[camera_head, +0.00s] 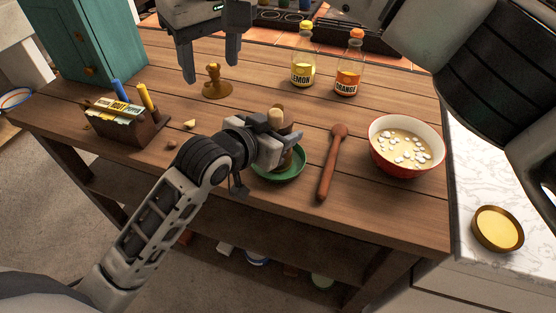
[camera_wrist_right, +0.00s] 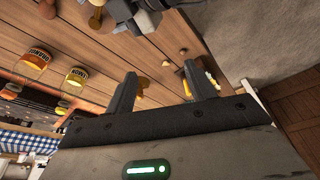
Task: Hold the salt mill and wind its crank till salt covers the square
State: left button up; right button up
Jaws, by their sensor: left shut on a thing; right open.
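The crank cannot be made out clearly, and I see no salt or square. My right gripper (camera_head: 210,70) is open and empty, further back and left of the mill. Below its fingers stands a small brown knobbed piece (camera_head: 216,88). In the right wrist view the open fingers (camera_wrist_right: 160,70) have nothing gripped between them.
A wooden spoon or pestle (camera_head: 327,165) and a red bowl of pale liquid (camera_head: 377,157) lie to the right. Lemon (camera_head: 303,72) and orange (camera_head: 348,77) bottles stand behind. A wooden caddy (camera_head: 144,130) is at left. The left table edge is fairly clear.

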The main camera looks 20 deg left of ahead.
pick_arm(q)
jog(key=shift+r, duration=0.15)
pick_arm(e)
jog(key=v, duration=1.2)
pick_arm(q)
jog(key=o, duration=1.2)
jog(key=shift+c, duration=0.2)
jog(key=p+v, duration=0.6)
jog(key=v, duration=1)
jog(key=shift+p, duration=0.3)
pick_arm(e)
jog(key=a+v, duration=0.1)
jog(key=v, duration=0.5)
jog(key=shift+w+r, duration=0.3)
jog(key=shift+r, duration=0.05)
pick_arm(q)
jog(key=shift+s+f, duration=0.1)
jog(key=shift+f, duration=0.1)
